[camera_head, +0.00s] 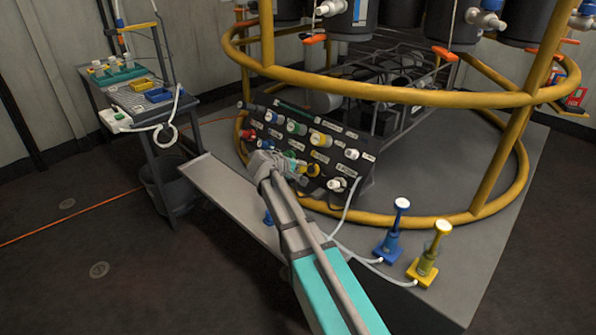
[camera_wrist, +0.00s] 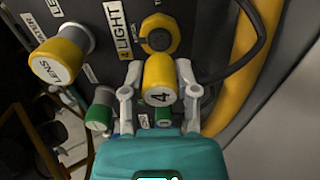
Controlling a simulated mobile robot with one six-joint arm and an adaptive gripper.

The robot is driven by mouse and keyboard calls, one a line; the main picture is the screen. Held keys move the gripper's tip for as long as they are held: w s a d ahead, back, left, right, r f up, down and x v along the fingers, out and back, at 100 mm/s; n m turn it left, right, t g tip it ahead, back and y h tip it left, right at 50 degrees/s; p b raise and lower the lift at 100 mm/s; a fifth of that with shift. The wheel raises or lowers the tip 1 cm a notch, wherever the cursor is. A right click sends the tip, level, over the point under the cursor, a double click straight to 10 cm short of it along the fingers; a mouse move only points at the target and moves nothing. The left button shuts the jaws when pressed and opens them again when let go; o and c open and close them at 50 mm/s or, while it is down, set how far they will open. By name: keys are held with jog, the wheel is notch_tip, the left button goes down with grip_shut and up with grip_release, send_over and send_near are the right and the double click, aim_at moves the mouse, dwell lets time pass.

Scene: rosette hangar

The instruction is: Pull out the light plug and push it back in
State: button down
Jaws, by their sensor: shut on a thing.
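A yellow-capped plug marked 4 (camera_wrist: 160,80) sits between the two fingers of my gripper (camera_wrist: 160,92), which is shut on it. Just beyond it, next to the LIGHT label (camera_wrist: 122,28), a yellow-ringed socket (camera_wrist: 160,35) with a dark centre shows on the connector panel (camera_head: 345,150). The held plug looks apart from this socket, in front of the panel; what is behind its body is hidden. In the head view my gripper (camera_head: 268,165) is at the lower part of the panel, beside a yellow piece (camera_head: 314,170).
Another yellow plug marked LENS (camera_wrist: 58,60) and green plugs (camera_wrist: 98,115) are close beside my gripper. A black cable (camera_wrist: 255,50) and a yellow rail (camera_wrist: 238,70) lie to the right. Blue (camera_head: 390,245) and yellow (camera_head: 425,265) stands with white cables are on the platform.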

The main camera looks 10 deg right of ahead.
jog(key=shift+b+x, duration=0.65)
jog(key=shift+x, duration=0.8)
jog(key=shift+w+d+f, duration=0.25)
jog(key=shift+d+f, duration=0.05)
jog(key=shift+d, duration=0.1)
dwell(1.9)
jog(key=shift+c, duration=1.4)
grip_release()
